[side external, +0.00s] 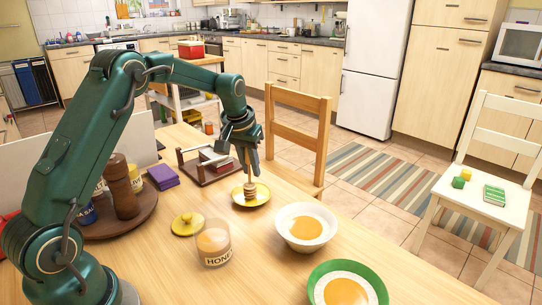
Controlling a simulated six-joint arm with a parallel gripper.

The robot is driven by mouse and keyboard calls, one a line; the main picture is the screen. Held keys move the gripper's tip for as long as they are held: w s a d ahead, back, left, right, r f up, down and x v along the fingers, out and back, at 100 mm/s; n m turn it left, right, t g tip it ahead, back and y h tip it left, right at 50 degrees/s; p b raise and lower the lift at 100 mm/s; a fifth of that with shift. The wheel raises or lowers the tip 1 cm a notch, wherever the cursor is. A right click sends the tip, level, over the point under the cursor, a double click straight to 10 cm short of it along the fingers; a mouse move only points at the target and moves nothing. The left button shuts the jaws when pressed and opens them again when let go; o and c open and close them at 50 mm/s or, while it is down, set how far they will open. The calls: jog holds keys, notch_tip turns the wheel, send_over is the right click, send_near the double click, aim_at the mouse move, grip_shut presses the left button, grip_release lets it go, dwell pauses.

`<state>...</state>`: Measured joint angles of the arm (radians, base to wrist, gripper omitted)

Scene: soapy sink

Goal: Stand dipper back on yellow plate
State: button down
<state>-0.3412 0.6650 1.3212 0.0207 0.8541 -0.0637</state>
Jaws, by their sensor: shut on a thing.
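The honey dipper (249,188) has a wooden handle and a ridged head at its lower end. My gripper (246,160) is shut on the upper part of its handle, and the dipper hangs close to upright. The yellow plate (263,201) lies on the wooden table directly under the dipper. The dipper's head is at the plate's surface; I cannot tell whether it touches or is slightly above it. My fingers hide the top of the handle.
A glass honey jar (214,244) and its yellow lid (187,223) stand left of the plate. A white bowl (305,228) and a green-rimmed bowl (347,287) are in front. A wooden tray (209,174) lies behind; a brown turntable (122,224) stands at left.

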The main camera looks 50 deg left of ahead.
jog(key=shift+f, duration=0.15)
jog(key=c, duration=1.2)
grip_release()
jog(key=shift+f, duration=0.1)
jog(key=o, duration=0.4)
jog(key=s+d+r+m, duration=0.1)
jog(key=s+d+r, duration=0.25)
jog(key=r, duration=0.35)
jog(key=s+d+r, duration=0.2)
jog(key=s+r, duration=0.2)
jog(key=r, duration=0.3)
jog(key=s+d+f+m+t, duration=0.1)
jog(key=s+d, duration=0.3)
jog(key=s, duration=0.4)
jog(key=s+d+f+m+t+h, duration=0.1)
jog(key=s+d+f, duration=0.3)
jog(key=s, duration=0.4)
jog(key=shift+s+d+f+m, duration=0.25)
jog(key=shift+d+m, duration=0.15)
jog(key=shift+m, duration=0.4)
